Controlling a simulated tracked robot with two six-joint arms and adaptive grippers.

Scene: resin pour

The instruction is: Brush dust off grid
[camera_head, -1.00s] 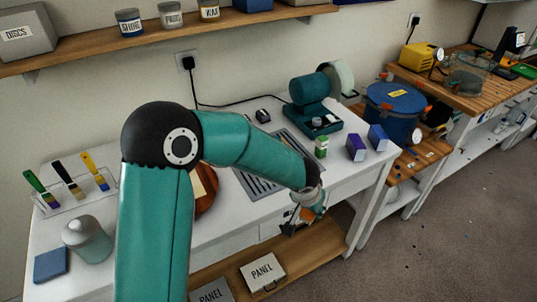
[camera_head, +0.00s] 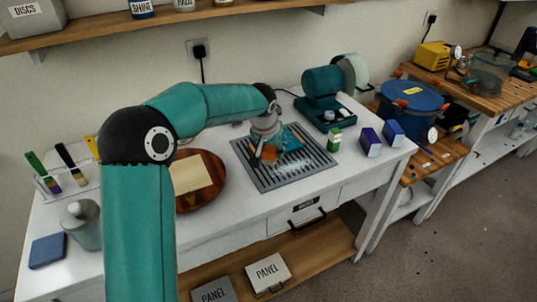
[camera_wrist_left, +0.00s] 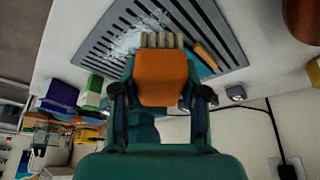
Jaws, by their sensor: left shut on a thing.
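The grey slotted grid (camera_head: 258,180) lies on the white bench; it also shows at the top of the wrist view (camera_wrist_left: 226,32). White dust (camera_head: 292,167) covers part of its right side. My left gripper (camera_head: 264,141) is over the grid's far part, shut on an orange brush (camera_wrist_left: 161,78). The brush's pale bristles (camera_wrist_left: 162,41) point toward the grid beside the dust; I cannot tell whether they touch. A teal piece with an orange bar (camera_wrist_left: 205,54) shows beside the brush, partly hidden. My right gripper is not in view.
Left of the grid is a round wooden board (camera_head: 216,198) with a pale square. A green box (camera_head: 334,140) and purple box (camera_head: 370,142) stand to the right. A teal machine (camera_head: 322,92) stands behind. A bottle (camera_head: 82,225) and brush rack are at left.

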